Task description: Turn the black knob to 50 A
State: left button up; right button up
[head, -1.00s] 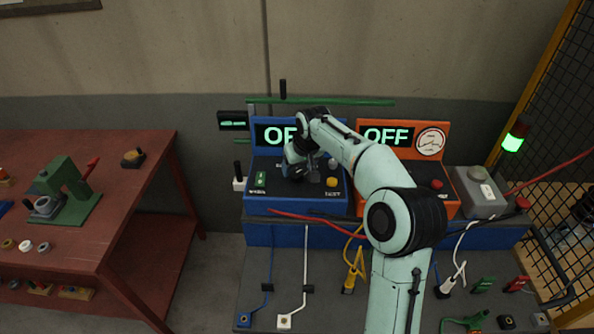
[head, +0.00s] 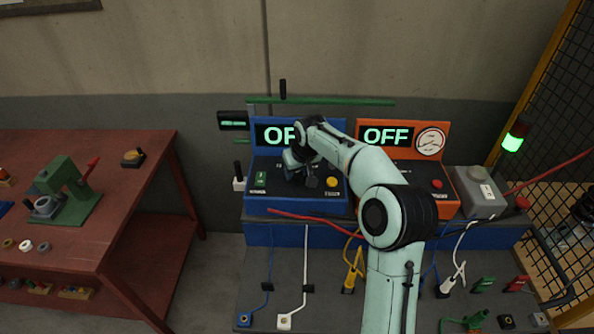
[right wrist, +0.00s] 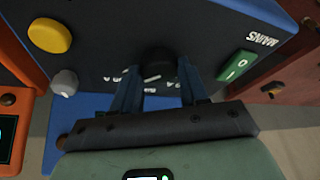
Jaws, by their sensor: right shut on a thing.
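The black knob (right wrist: 158,60) is on the sloping front of the blue unit (head: 262,206). In the right wrist view it sits between the two blue fingers of my right gripper (right wrist: 158,82), which is shut on it. White scale marks show around the knob, but the figures are too blurred to read. In the head view my right gripper (head: 296,172) and wrist cover the knob. The blue unit's display (head: 272,134) is partly covered by my arm and reads as part of OFF. My left gripper is not in view.
The green MAINS switch (right wrist: 237,65), a yellow button (right wrist: 48,36) and a grey knob (right wrist: 64,82) are near the fingers. An orange unit (head: 440,206) reading OFF stands to the right. Cables lie in front. A red table (head: 100,215) is at the left.

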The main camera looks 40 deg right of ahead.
jog(key=shift+n, duration=0.3)
jog(key=n+y, duration=0.1)
jog(key=n, duration=0.2)
jog(key=shift+d+n+y, duration=0.15)
jog(key=shift+n+y, duration=0.15)
jog(key=shift+y, duration=0.1)
jog(key=shift+d+n+y, duration=0.1)
jog(key=shift+n+y, duration=0.7)
jog(key=shift+n, duration=1.4)
jog(key=o, duration=1.1)
jog(key=shift+g, duration=0.3)
jog(key=shift+c, duration=0.2)
jog(key=v, duration=1.3)
jog(key=shift+r, duration=0.15)
